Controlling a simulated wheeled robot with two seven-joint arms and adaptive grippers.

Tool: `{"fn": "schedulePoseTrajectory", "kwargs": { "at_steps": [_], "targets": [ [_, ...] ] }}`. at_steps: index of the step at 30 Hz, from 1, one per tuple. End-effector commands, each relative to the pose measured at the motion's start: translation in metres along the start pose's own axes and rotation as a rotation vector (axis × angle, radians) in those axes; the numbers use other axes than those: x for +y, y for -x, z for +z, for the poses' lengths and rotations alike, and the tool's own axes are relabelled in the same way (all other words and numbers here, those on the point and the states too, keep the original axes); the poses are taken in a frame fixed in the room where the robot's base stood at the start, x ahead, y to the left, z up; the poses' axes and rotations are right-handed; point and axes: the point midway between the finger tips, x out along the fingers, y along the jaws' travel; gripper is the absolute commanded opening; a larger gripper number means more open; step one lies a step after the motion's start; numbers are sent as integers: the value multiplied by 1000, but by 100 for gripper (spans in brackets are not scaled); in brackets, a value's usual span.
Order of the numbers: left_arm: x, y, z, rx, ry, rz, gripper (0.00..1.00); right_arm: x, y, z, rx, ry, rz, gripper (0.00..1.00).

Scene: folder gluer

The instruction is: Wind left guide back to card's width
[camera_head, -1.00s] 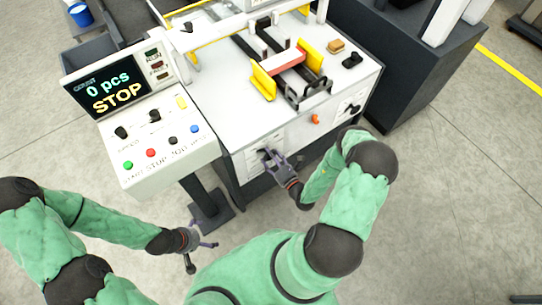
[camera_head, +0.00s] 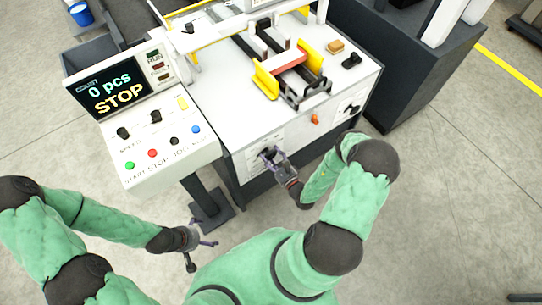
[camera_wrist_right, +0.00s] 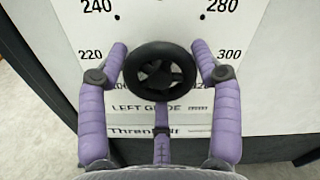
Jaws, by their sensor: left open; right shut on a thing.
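The left guide handwheel (camera_wrist_right: 160,70) is a black spoked wheel on the machine's white front, above the printed words LEFT GUIDE. My right gripper (camera_head: 272,156) is shut on this wheel, one purple finger on each side of its rim in the right wrist view (camera_wrist_right: 160,56). The yellow left guide (camera_head: 265,82) stands upright on the machine top, by the left end of the salmon-red card (camera_head: 288,62). The yellow right guide (camera_head: 311,57) stands by the card's other end. My left gripper (camera_head: 206,235) is open and empty, low over the floor.
A control panel (camera_head: 160,137) with buttons and a screen reading 0 pcs STOP stands left of the machine. A dial scale (camera_wrist_right: 90,55) with numbers surrounds the wheel. Another knob (camera_head: 348,110) sits on the front at right. Clear floor lies in front.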

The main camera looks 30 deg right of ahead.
Motion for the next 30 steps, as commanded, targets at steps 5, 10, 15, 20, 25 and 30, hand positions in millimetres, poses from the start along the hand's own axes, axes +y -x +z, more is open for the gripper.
{"fn": "schedulePoseTrajectory", "kwargs": {
  "at_steps": [5,10,15,20,25,30],
  "targets": [
    [0,1,0,0,0,0,100,3,2,-3,13,137,7,32],
    [1,2,0,0,0,0,100,3,2,-3,14,244,7,32],
    [1,3,0,0,0,0,100,2,2,-4,14,318,7,32],
    [1,4,0,0,0,0,100,2,2,-4,15,356,7,32],
    [1,4,0,0,0,0,100,1,2,-4,15,371,6,32],
    [1,4,0,0,0,0,100,1,2,-4,16,373,6,32]
  ]
}}
